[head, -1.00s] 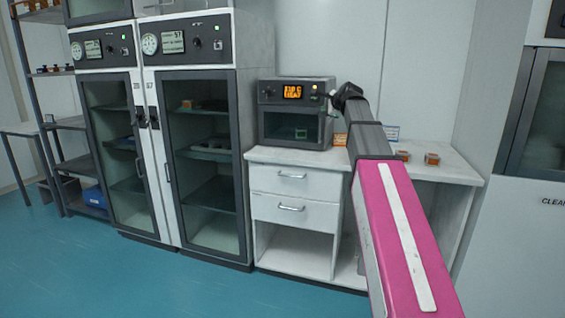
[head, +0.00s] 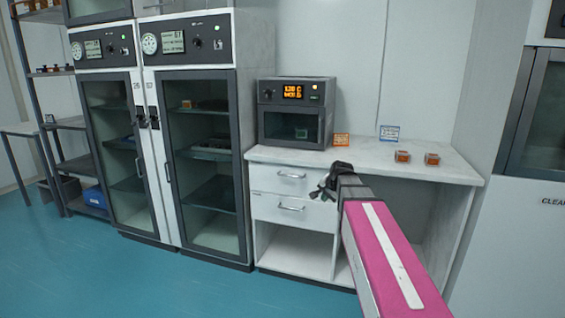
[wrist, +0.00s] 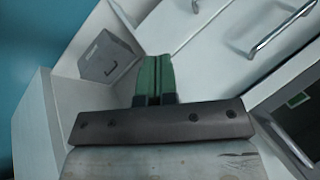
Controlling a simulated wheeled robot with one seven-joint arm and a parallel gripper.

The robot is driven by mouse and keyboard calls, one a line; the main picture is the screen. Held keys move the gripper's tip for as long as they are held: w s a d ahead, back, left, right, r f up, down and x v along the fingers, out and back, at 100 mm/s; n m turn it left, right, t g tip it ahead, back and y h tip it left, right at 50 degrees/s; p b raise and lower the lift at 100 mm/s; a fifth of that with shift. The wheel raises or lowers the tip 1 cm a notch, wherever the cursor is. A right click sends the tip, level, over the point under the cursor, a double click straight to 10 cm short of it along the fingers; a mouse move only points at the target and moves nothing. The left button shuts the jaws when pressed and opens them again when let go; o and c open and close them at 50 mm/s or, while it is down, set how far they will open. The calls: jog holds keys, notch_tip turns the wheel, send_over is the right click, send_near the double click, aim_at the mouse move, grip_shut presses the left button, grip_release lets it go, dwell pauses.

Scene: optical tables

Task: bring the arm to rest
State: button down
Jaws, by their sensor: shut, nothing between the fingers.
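My arm, with a pink link and a grey end section, reaches in from the lower right of the head view. My gripper (head: 326,188) is small and dark there, in front of the white drawer unit (head: 272,181) and below the bench top. In the wrist view my gripper (wrist: 153,72) shows green fingers that are shut together with nothing between them. The drawer fronts and their handles (wrist: 280,30) lie beyond the fingers in that view.
A small oven (head: 294,128) with a lit orange display stands on the bench (head: 370,156). Two small orange-brown blocks (head: 402,156) and two little signs (head: 389,132) are also on it. Tall glass-door cabinets (head: 205,150) stand left. Blue floor (head: 110,270) is clear at lower left.

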jog(key=s+d+f+n+g+h, duration=0.1)
jog(key=s+f+n+g, duration=0.4)
jog(key=s+f, duration=1.6)
jog(key=s+n+h, duration=0.1)
jog(key=n, duration=0.2)
jog(key=shift+s+d+f+n+g+h, duration=0.15)
jog(key=shift+s+n+g+h, duration=0.15)
jog(key=shift+g, duration=0.1)
